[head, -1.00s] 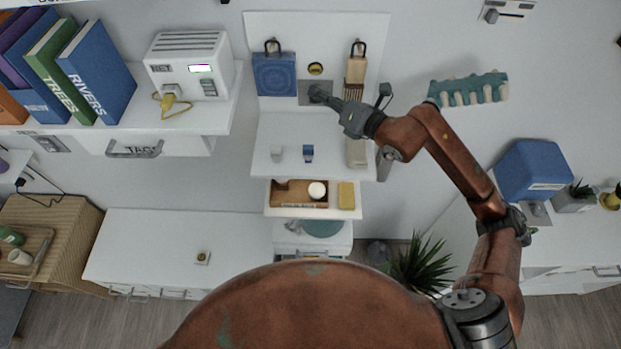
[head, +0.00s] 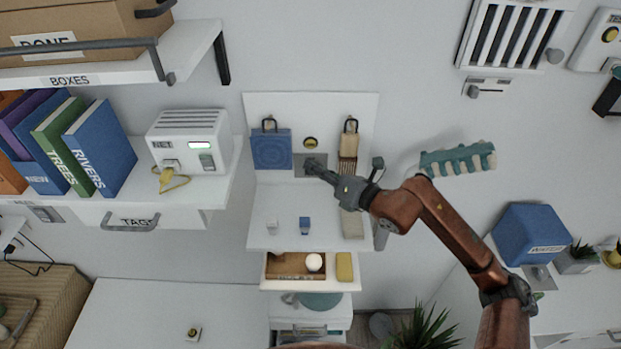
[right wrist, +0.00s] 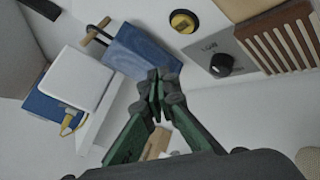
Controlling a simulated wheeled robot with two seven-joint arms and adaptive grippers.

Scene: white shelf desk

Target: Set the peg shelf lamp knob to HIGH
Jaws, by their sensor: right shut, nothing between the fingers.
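The lamp knob (right wrist: 221,64) is a black round dial on a grey plate marked LOW, shown in the right wrist view. I cannot make out where its pointer aims. In the head view the plate (head: 299,172) sits on the shelf's white back panel, partly covered by my right gripper (head: 312,166). That gripper is shut and empty. In the right wrist view its fingertips (right wrist: 159,82) are left of and below the knob, over the blue hanging item, and look apart from the knob. My left gripper is not in view.
A yellow round button (head: 310,142) sits above the plate. A blue item (head: 271,149) hangs left, a wooden brush (head: 348,146) right. A small grey block (head: 272,226) and blue block (head: 305,225) stand on the shelf below. A teal rack (head: 457,159) is on the wall right.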

